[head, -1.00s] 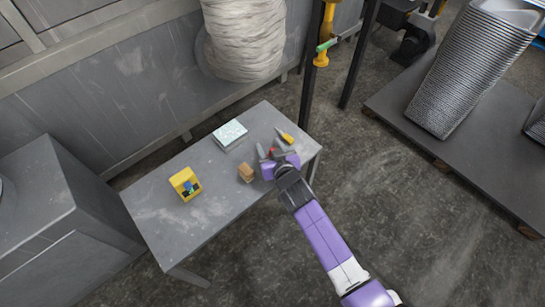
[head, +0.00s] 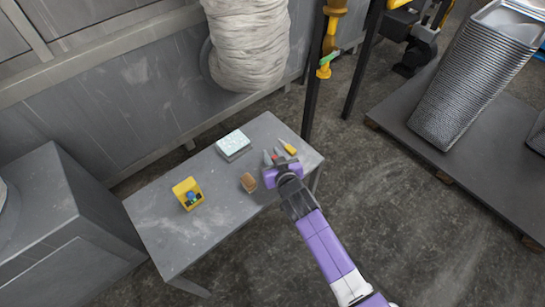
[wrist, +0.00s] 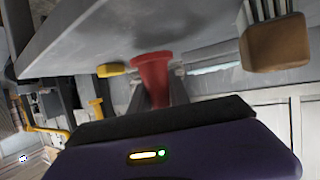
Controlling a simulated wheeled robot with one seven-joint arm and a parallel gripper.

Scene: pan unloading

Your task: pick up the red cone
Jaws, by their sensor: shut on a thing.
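The red cone (wrist: 152,72) is between the two fingers of my gripper (wrist: 158,95) in the wrist view, its wide end away from my palm. My gripper is shut on it. In the head view my gripper (head: 274,158) is over the right part of the grey table (head: 170,240), and the fingers and palm hide most of the cone. I cannot tell whether the cone is clear of the tabletop.
A brown brush (head: 248,182) lies just left of my gripper. A yellow-handled tool (head: 288,147) lies close behind it to the right. A pale box (head: 233,145) and a yellow container (head: 187,193) stand farther left. The front left of the table is clear.

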